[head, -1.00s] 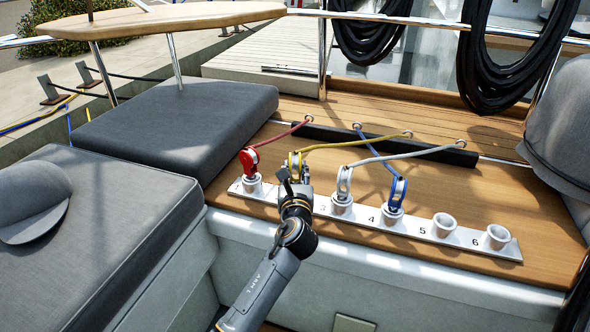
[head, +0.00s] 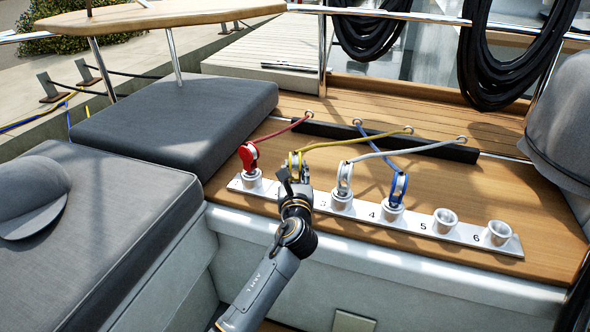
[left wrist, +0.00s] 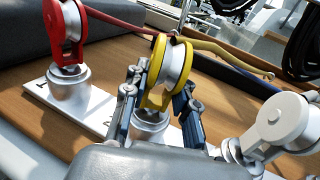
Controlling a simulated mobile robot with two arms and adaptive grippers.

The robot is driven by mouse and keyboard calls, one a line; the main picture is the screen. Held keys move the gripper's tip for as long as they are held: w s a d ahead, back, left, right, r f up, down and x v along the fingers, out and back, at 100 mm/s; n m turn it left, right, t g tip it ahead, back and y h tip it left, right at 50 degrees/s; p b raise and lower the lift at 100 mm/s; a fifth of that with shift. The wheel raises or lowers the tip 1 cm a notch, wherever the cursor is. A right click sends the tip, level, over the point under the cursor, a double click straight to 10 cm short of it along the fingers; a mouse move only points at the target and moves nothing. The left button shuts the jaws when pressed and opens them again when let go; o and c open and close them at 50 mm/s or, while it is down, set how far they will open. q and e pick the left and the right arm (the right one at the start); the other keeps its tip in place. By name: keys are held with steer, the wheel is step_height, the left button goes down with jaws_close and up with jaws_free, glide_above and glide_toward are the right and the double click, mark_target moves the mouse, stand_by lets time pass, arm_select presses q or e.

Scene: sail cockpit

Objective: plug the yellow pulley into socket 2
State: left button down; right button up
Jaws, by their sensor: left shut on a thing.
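The yellow pulley (left wrist: 165,75) is upright between the two fingers of my left gripper (left wrist: 157,105), which is shut on it. In the left wrist view it stands right over the metal cup of socket 2 (left wrist: 150,130); the fingers partly hide its base, so I cannot tell how deep it sits. In the head view, the yellow pulley (head: 294,160) shows just beyond the left gripper (head: 296,180), which hides socket 2. A yellow rope runs from the pulley to the back right. My right gripper is not in view.
A red pulley (head: 248,155) stands in socket 1, left of the gripper. A white pulley (head: 344,177) is in socket 3 and a blue pulley (head: 398,187) in socket 4. Sockets 5 (head: 445,221) and 6 (head: 498,233) are empty. Grey cushions (head: 180,118) lie at left.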

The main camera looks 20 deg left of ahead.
arm_select(q)
steer(key=c, duration=1)
jaws_free()
steer(key=shift+f, duration=0.1)
steer(key=v, duration=1.2)
